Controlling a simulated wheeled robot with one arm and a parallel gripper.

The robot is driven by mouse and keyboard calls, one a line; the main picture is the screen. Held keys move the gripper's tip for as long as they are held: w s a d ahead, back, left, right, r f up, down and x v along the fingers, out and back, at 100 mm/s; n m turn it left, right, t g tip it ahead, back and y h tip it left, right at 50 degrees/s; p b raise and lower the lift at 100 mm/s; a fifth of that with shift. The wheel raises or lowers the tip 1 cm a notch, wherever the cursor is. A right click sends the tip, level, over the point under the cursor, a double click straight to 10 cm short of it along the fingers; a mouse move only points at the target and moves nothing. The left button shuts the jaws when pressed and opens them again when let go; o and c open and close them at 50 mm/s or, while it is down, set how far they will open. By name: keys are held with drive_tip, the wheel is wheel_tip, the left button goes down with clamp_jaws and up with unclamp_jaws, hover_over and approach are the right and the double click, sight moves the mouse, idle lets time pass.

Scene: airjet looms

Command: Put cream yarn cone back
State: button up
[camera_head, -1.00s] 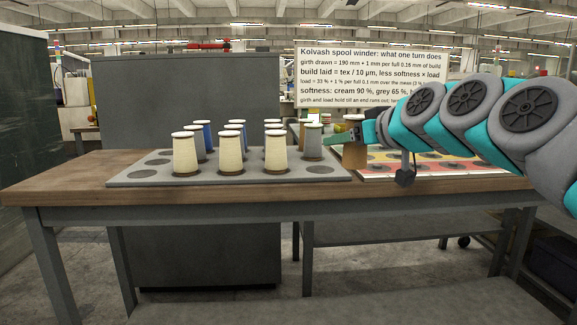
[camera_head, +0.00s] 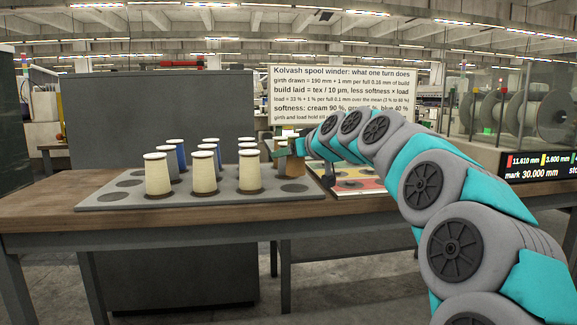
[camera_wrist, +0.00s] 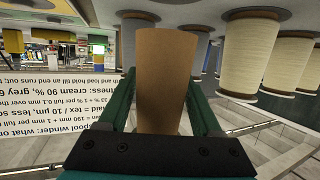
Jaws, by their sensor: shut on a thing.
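My gripper (camera_head: 296,147) is shut on a plain brown cone (camera_wrist: 166,75), which looks like a bare tube with no yarn visible on it. In the wrist view the green fingers press it from both sides. In the head view the brown cone (camera_head: 291,166) is at the right end of the grey tray (camera_head: 225,202), behind an empty dark round spot (camera_head: 294,188); whether it touches the tray is unclear. Cream yarn cones (camera_head: 157,175) (camera_head: 204,172) (camera_head: 250,172) stand upright on the tray, with other cream, blue and grey ones behind.
More empty round spots (camera_head: 115,196) show at the tray's left. A board with red and yellow patches (camera_head: 362,184) lies right of the tray. A text sign (camera_head: 343,90) stands behind the table. Wooden tabletop (camera_head: 40,205) is clear at the left.

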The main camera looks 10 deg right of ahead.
drive_tip(key=shift+w, duration=0.25)
drive_tip(key=shift+w+a+f, duration=0.1)
drive_tip(key=shift+f, duration=1.7)
drive_tip(key=shift+f, duration=0.15)
drive_tip(key=o, duration=1.5)
